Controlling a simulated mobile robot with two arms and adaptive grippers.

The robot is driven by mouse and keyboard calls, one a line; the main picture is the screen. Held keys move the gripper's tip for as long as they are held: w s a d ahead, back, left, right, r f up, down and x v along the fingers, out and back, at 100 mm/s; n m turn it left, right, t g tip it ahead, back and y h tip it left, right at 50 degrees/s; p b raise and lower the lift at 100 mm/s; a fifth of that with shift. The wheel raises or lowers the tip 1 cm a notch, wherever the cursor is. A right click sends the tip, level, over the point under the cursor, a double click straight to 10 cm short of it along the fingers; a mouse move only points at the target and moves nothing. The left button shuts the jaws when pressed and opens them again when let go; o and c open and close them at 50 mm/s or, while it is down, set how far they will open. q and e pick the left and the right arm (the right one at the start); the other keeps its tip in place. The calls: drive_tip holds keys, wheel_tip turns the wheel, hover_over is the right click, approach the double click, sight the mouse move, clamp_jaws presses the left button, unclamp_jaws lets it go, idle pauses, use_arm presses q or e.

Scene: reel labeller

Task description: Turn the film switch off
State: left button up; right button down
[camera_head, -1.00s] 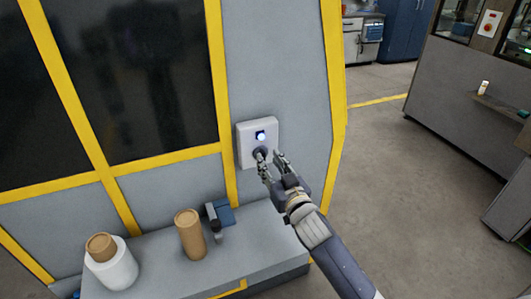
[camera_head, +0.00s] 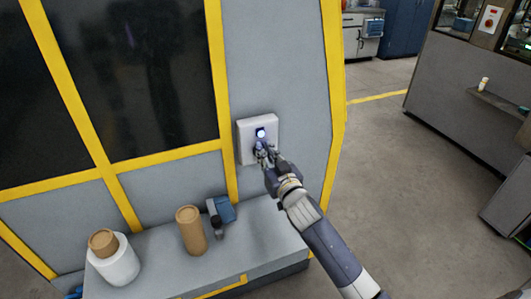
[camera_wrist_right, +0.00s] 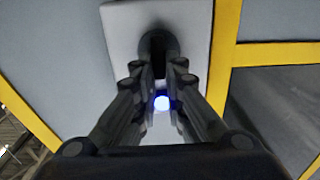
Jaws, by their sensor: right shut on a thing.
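The film switch is a white box (camera_head: 243,142) on the grey machine panel, with a lit blue-white lamp (camera_head: 260,132) and a dark rotary knob below it. In the right wrist view the knob (camera_wrist_right: 157,42) shows at the top of the white plate (camera_wrist_right: 120,25), and the lamp (camera_wrist_right: 162,103) glows between the fingers. My right gripper (camera_head: 264,153) is at the switch, shut on the knob, and its fingers hide most of the knob in the head view. It also shows in the right wrist view (camera_wrist_right: 160,75), with a finger on each side of the knob. My left gripper is not in view.
A grey ledge (camera_head: 255,235) below the switch holds a white film roll (camera_head: 117,266), a brown cardboard core (camera_head: 191,231) and a small blue device (camera_head: 222,209). Yellow frame bars (camera_head: 335,100) edge the machine. Open floor (camera_head: 390,190) lies to the right.

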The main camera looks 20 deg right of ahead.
drive_tip(key=n, duration=0.5)
drive_tip(key=a+f+n, duration=0.1)
drive_tip(key=n, duration=0.3)
drive_tip(key=a+n+p, duration=0.1)
drive_tip(key=n, duration=0.4)
drive_tip(key=shift+f+n, duration=0.2)
drive_tip(key=shift+n, duration=0.1)
drive_tip(key=shift+f+n, duration=0.25)
drive_tip(key=shift+n, duration=1.35)
drive_tip(key=c, duration=1.7)
unclamp_jaws()
drive_tip(key=shift+f, duration=0.1)
drive_tip(key=shift+o, duration=0.2)
